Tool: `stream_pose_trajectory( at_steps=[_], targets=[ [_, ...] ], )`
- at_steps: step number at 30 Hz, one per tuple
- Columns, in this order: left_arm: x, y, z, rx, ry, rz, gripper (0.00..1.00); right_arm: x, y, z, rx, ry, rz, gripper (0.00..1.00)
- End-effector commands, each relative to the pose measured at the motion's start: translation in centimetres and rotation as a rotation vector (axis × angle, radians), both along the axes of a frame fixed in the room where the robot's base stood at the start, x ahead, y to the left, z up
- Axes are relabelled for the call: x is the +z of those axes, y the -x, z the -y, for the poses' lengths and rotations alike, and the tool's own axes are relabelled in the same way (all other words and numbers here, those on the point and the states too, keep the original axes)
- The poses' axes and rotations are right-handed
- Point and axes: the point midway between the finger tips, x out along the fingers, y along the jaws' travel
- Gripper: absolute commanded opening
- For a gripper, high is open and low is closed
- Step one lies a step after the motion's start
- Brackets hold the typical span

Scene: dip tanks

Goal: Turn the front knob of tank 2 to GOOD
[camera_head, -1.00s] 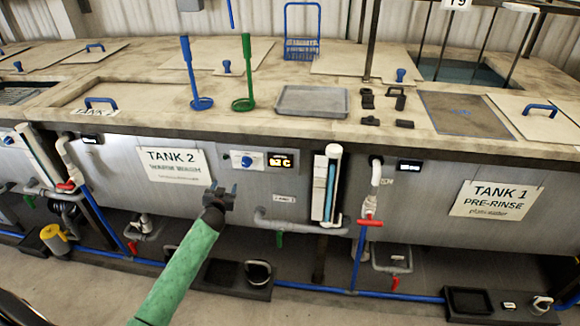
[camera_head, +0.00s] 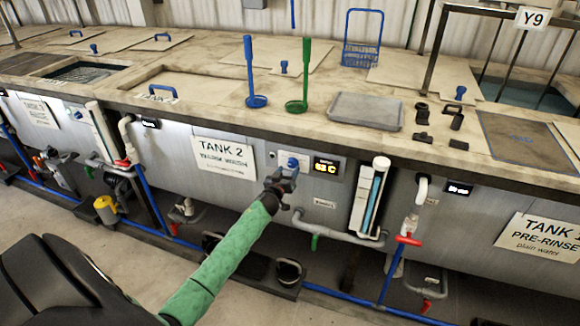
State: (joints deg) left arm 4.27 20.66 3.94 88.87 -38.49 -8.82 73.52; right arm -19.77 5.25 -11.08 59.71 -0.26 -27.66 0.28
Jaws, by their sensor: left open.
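Tank 2 (camera_head: 180,148) has a grey front with a white TANK 2 sign (camera_head: 223,157). To the right of the sign is a small control panel with a blue front knob (camera_head: 292,162) and a lit display (camera_head: 326,167). The knob's lower part is hidden by my gripper, and I cannot read its setting. My left gripper (camera_head: 283,177) comes up on a green-sleeved arm. It is open, with its dark fingers at the knob's lower edge in the picture; I cannot tell if they touch it. My right gripper is not in view.
A grey pipe (camera_head: 335,234) and a sight tube (camera_head: 371,200) are to the right of the panel. Blue and green ladles (camera_head: 300,85) and a grey tray (camera_head: 366,110) are on the counter above. Tank 1's sign (camera_head: 540,238) is at far right. A blue pipe runs low along the floor.

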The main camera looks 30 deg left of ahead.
Motion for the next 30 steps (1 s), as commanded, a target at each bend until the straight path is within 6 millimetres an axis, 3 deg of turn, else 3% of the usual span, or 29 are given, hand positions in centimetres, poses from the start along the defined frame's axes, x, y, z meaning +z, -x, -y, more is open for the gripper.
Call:
stream_pose_trajectory(
  at_steps=[7, 18, 19, 25, 30],
  targets=[
    [0.0, -2.2, -0.5, 0.001, -0.001, 0.0, 0.57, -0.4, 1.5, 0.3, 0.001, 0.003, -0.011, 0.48],
    [0.0, -2.6, -0.5, 0.0, 0.0, 0.0, 0.57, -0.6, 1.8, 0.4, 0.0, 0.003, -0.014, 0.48],
    [0.0, -2.6, -0.5, 0.0, 0.0, 0.0, 0.55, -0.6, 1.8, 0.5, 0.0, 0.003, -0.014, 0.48],
    [0.0, -2.6, -0.5, 0.0, -0.001, 0.0, 0.16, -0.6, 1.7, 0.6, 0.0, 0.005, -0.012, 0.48],
    [0.0, -2.6, -0.5, 0.0, -0.004, -0.001, 0.12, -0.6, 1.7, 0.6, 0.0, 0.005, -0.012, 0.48]
  ],
)
